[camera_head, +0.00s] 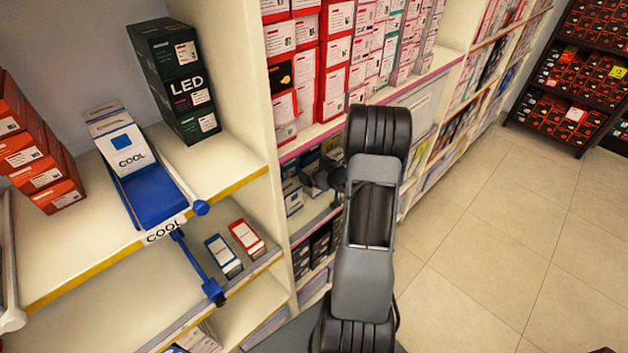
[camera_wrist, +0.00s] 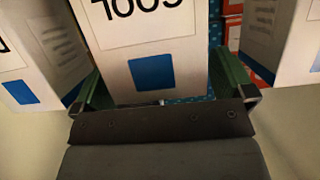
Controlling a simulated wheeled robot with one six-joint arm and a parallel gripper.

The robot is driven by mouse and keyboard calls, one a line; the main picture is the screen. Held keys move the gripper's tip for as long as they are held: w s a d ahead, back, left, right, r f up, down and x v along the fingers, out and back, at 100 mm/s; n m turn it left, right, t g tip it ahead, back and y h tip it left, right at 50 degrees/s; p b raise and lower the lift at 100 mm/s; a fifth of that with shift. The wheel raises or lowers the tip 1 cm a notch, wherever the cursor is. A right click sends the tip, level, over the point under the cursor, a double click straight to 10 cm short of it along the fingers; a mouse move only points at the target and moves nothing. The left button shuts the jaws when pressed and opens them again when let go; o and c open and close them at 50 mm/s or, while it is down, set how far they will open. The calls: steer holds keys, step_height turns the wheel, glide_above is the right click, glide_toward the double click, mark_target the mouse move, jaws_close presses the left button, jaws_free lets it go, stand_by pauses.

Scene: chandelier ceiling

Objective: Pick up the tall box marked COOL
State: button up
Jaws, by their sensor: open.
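In the wrist view, a white box with a blue square and upside-down lettering reading COOL (camera_wrist: 150,48) stands between the two green fingers of my gripper (camera_wrist: 165,88). The gripper is open, with one finger close to each side of the box. I cannot tell whether they touch it. The top of the box is cut off by the frame. In the head view, my gripper is not clearly visible behind my arm. Another white box marked COOL (camera_head: 121,148) stands at the back of a blue holder on the left shelf.
In the wrist view, similar white boxes stand close at left (camera_wrist: 38,50) and right (camera_wrist: 285,40). In the head view, dark LED boxes (camera_head: 185,95), orange boxes (camera_head: 40,160) and red-and-white boxes (camera_head: 335,50) fill the shelves.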

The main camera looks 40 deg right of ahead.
steer(key=shift+w+f, duration=0.1)
steer(key=shift+w, duration=0.1)
steer(key=shift+c, duration=0.2)
steer(key=c, duration=0.9)
steer(key=shift+c, duration=0.2)
